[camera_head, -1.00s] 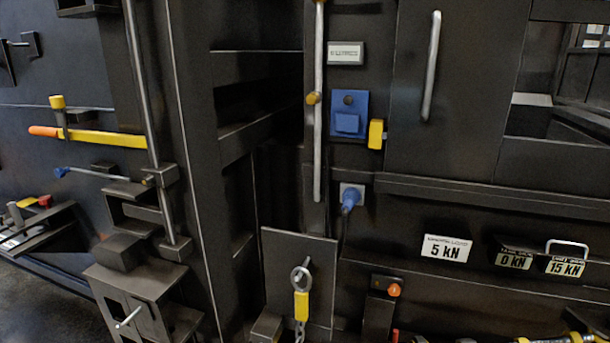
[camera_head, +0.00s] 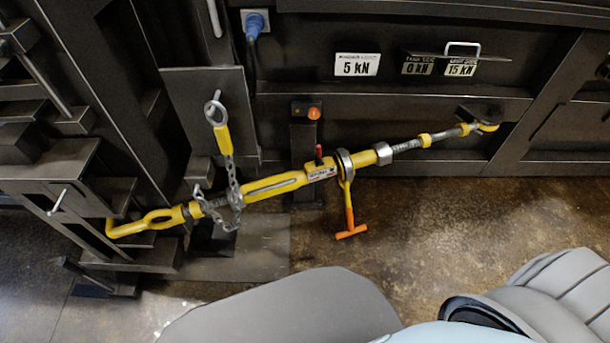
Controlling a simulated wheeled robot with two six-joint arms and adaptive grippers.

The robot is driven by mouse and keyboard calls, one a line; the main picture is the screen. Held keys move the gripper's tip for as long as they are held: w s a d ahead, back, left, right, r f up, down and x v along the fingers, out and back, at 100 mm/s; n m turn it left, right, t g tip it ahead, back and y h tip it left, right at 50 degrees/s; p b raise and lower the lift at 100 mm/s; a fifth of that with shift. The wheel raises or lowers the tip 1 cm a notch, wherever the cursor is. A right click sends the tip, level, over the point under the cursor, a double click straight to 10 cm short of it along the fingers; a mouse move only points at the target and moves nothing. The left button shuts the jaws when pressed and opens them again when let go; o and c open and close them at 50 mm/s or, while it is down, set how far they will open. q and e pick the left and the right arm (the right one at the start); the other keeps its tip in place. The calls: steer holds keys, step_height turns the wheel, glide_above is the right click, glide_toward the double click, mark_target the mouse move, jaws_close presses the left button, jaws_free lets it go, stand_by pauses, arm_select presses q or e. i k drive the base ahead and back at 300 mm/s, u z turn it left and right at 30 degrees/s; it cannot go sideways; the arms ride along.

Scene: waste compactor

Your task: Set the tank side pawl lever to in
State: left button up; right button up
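A yellow ratchet turnbuckle (camera_head: 275,187) runs slantwise from the lower left up to the right, in front of the dark machine. A small red lever (camera_head: 318,152) stands up from its middle, next to a white label (camera_head: 322,172); it may be the pawl lever, but I cannot read the label or tell its setting. A silver ratchet ring (camera_head: 345,163) sits just right of it. A yellow handle with an orange T-grip (camera_head: 350,231) hangs down from the ring. Neither of my grippers is in view.
A chain (camera_head: 233,185) with a yellow tag hangs from a hook and loops at the turnbuckle's left part. An orange button post (camera_head: 307,140) stands behind. Plates read 5 kN (camera_head: 357,65), 0 kN and 15 kN.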

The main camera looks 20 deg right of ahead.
mark_target(319, 162)
steer(key=k, duration=1.25)
steer(key=u, duration=0.65)
steer(key=i, duration=1.65)
steer(key=z, duration=0.7)
